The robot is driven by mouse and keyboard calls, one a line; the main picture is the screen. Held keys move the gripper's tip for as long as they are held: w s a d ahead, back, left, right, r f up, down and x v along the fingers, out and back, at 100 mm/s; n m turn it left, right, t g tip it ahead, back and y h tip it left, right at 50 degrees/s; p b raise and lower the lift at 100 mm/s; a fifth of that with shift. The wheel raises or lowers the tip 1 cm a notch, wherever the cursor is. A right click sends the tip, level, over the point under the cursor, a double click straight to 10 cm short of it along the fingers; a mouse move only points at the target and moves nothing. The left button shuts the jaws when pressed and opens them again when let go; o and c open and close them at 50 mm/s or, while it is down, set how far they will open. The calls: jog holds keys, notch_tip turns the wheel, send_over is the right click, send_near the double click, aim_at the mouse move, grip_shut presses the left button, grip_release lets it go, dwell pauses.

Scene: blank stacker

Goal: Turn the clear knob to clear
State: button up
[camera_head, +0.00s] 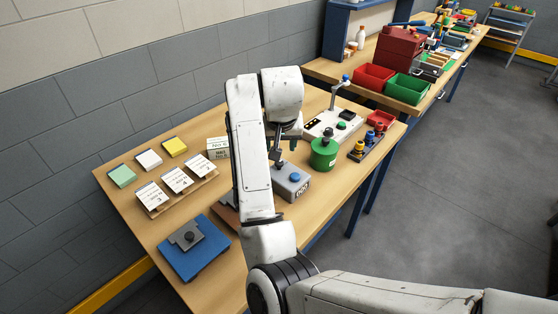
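A grey box with a blue round knob (295,177) on top and a small light label on its front stands near the middle of the table. My gripper (279,160) points down just behind and left of this box, partly hidden by my own arm. Its fingers are too small and dark to tell their gap, and I cannot tell whether they touch anything. A black knob (188,236) sits on a grey block on a blue plate at the front left. No readable marking tells which knob is the clear one.
Note pads (174,147) and a rack of white cards (177,181) lie at the left. A green canister (323,153) stands right of the grey box. Behind it is a white panel with buttons (334,122). A tray of colored knobs (368,143) is near the right edge.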

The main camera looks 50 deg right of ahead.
aim_at(279, 164)
jog(key=p+x, duration=0.1)
jog(key=x, duration=0.9)
